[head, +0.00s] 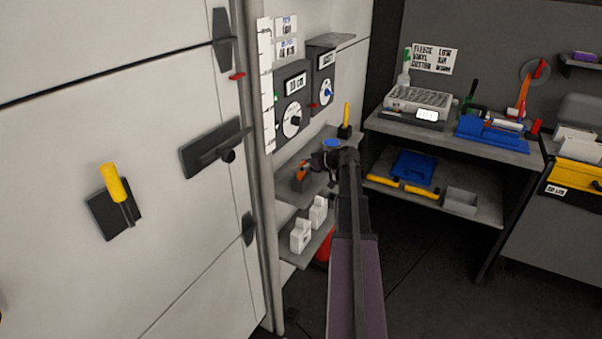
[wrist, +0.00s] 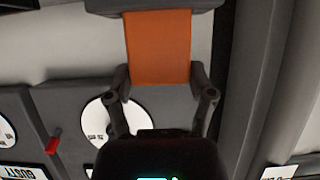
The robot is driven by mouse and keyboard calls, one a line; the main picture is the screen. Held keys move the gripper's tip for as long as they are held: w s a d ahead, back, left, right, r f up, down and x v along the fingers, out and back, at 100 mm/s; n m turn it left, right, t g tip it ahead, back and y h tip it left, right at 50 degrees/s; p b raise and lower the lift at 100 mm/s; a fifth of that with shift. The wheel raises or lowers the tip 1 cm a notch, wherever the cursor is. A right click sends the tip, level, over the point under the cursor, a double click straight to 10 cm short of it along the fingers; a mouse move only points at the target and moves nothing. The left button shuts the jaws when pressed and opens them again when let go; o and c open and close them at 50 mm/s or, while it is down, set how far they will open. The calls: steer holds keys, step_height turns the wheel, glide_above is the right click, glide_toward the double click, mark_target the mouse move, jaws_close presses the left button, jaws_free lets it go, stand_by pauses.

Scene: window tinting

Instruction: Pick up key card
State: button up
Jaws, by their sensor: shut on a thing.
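The orange key card (wrist: 158,48) fills the space between my gripper's fingers in the wrist view. Its far end meets a dark grey block (wrist: 150,5) at the top edge; I cannot tell whether it is still seated there. My gripper (wrist: 160,82) is shut on the card, one finger against each side. In the head view my gripper (head: 318,162) is at the shelf beside the wall, and the small orange card (head: 303,170) shows just left of it, above a dark grey block (head: 300,183).
Dials (head: 293,118) hang on the wall behind the shelf. A yellow-handled tool (head: 346,115) stands at the shelf's back right. White bottles (head: 301,236) stand on the lower shelf. A workbench (head: 450,137) with tools is at the right. Dark floor lies between.

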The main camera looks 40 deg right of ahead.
step_height(320, 180, up, 10)
steer(key=p, duration=1)
stand_by(1.0)
